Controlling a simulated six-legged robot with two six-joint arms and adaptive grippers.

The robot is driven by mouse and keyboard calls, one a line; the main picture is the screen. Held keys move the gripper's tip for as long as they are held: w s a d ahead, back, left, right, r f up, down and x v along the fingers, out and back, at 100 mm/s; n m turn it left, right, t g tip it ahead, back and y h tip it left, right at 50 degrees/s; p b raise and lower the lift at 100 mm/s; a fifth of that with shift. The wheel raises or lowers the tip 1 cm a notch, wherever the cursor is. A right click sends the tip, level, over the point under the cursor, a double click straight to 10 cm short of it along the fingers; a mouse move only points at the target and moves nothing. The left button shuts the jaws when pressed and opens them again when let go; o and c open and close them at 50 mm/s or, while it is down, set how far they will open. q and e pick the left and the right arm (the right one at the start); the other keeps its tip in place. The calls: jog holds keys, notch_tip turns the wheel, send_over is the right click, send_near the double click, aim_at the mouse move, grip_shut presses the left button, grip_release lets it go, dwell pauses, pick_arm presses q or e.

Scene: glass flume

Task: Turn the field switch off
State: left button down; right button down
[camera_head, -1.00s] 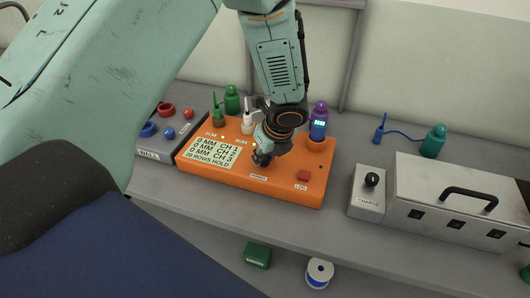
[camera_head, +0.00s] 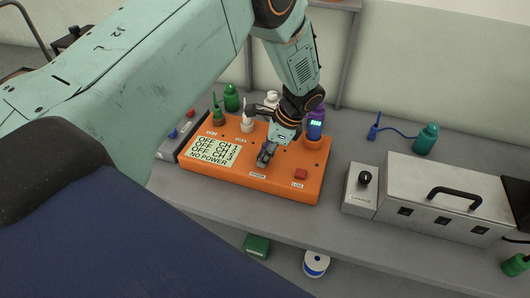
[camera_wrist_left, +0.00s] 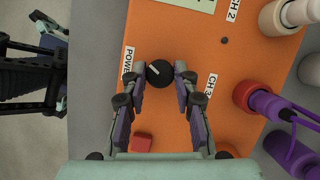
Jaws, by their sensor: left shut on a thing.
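The orange box (camera_head: 240,181) stands on the grey bench. Its display (camera_head: 214,152) reads OFF for CH 1, CH 2 and CH 3, and NO POWER. In the left wrist view a round black knob (camera_wrist_left: 160,74) with a pale pointer line sits beside the POWER label (camera_wrist_left: 128,62). The pointer slants toward the upper left of that view. My left gripper (camera_head: 264,160) is down at the box's front half. Its fingers (camera_wrist_left: 160,76) are shut on the knob from both sides. In the head view the gripper hides the knob.
A red LOG button (camera_head: 300,174) is on the box to the right of the gripper. Green, white and purple bottles stand along its back. A CHARGE unit (camera_head: 357,200) and a grey case (camera_head: 440,200) stand to the right, with bare bench between.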

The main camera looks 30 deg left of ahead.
pick_arm(q)
jog(key=n, duration=0.2)
jog(key=n+g+h, duration=0.1)
jog(key=n, duration=0.1)
jog(key=n+b, duration=0.1)
jog(key=n, duration=0.1)
jog(key=shift+w+a+r+g+h, duration=0.15)
jog(key=shift+w+g+h, duration=0.1)
jog(key=shift+g+h, duration=0.05)
dwell(0.3)
jog(key=c, duration=1.3)
grip_release()
jog(key=shift+n, duration=0.3)
jog(key=shift+c, duration=0.2)
jog(key=o, duration=0.3)
jog(key=shift+s, duration=0.1)
jog(key=v, duration=1.2)
